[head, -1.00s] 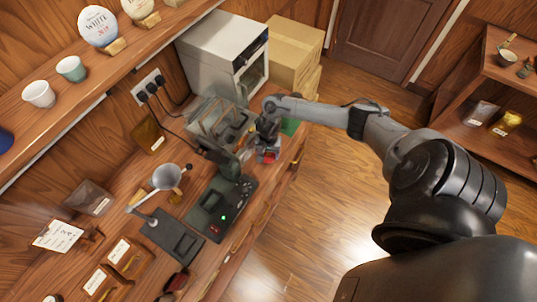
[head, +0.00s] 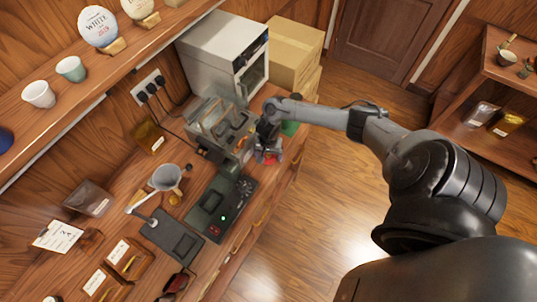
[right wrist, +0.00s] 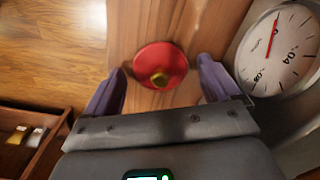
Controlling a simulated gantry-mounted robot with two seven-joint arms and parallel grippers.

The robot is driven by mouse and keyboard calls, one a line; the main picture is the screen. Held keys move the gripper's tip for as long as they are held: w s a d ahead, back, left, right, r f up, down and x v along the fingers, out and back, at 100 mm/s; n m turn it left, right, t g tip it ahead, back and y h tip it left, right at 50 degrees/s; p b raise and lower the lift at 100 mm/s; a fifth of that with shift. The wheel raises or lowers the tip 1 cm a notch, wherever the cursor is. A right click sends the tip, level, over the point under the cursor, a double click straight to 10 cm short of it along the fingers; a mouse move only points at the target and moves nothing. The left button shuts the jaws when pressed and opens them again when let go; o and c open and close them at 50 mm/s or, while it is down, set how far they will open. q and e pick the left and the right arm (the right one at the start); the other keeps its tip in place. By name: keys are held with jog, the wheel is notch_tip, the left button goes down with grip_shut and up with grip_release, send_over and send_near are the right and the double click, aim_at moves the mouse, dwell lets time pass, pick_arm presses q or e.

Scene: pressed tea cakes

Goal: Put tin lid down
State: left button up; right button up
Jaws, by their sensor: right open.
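The red tin lid (right wrist: 155,55), round with a brass-coloured knob, lies on the wooden counter (right wrist: 185,20) in the right wrist view. In the head view only a bit of its red (head: 270,158) shows beneath my right gripper (head: 267,152). My right gripper, also in the right wrist view (right wrist: 160,88), is open. Its two fingers stand to either side of the near part of the lid, with a gap on each side. My left gripper is not in view.
A dial gauge (right wrist: 280,48) stands close to one finger in the right wrist view. In the head view, a dark green machine (head: 222,205) with lights is left of my right gripper. A white oven (head: 222,50) and cardboard boxes (head: 292,48) stand behind. Open floor lies right of the counter.

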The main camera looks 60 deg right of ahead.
aim_at(269, 155)
notch_tip(269, 155, up, 12)
jog(key=p, duration=0.3)
jog(key=shift+r, duration=0.15)
dwell(0.4)
